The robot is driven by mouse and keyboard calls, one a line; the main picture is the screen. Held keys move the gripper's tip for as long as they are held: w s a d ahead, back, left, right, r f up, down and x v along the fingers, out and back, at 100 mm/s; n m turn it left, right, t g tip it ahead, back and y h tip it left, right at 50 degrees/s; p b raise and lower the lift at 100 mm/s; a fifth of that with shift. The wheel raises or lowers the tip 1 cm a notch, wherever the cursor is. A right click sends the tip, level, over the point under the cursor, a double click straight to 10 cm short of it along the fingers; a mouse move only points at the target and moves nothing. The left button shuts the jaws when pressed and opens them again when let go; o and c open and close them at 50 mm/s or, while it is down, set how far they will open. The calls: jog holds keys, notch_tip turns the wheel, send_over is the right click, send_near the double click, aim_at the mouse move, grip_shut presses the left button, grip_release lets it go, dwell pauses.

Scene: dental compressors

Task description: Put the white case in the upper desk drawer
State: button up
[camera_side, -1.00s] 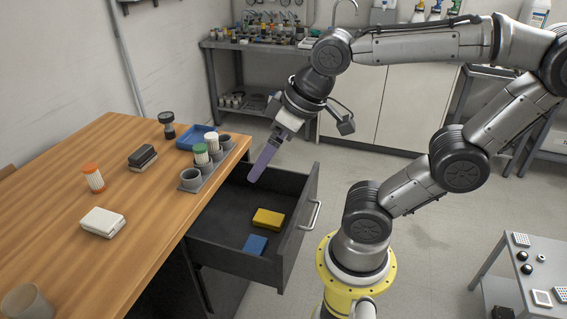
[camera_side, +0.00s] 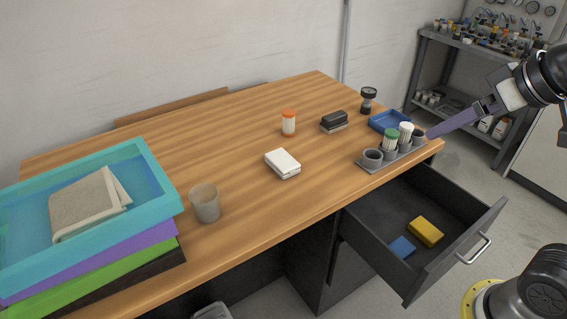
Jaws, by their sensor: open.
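The white case (camera_side: 283,163) lies flat on the middle of the wooden desk (camera_side: 230,125), near its front half. The upper desk drawer (camera_side: 408,259) is pulled out at the desk's right end. It holds a yellow box (camera_side: 425,231) and a blue box (camera_side: 402,247), with bare dark floor around them. My gripper (camera_side: 432,133) is at the right, by the desk's right corner and the cup holder, well away from the white case. Its purple fingers are seen edge-on, and nothing shows between them.
A holder with several grey cups (camera_side: 373,158), a blue tray (camera_side: 387,121), a dark case (camera_side: 334,121), an orange-capped jar (camera_side: 289,122) and a black-topped object (camera_side: 368,99) stand around the desk's right half. A beige cup (camera_side: 205,203) and stacked trays (camera_side: 160,190) are at left.

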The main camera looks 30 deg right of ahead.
jog(key=w+a+r, duration=0.1)
jog(key=w+r, duration=0.2)
jog(key=w, duration=1)
jog(key=n+g, duration=0.1)
jog(key=g, duration=0.2)
send_over(283, 160)
jog(key=s, duration=0.3)
jog(key=f, duration=2.6)
jog(key=shift+w+d+f, duration=0.15)
jog(key=shift+d+f, duration=0.05)
jog(key=shift+d, duration=0.05)
jog(key=shift+w+a+x, duration=0.1)
jog(key=shift+a+x, duration=0.05)
jog(key=shift+x, duration=1.35)
jog(key=shift+w+a+x, duration=0.1)
jog(key=shift+w+x, duration=0.05)
jog(key=shift+x, duration=1.3)
jog(key=shift+f, duration=0.15)
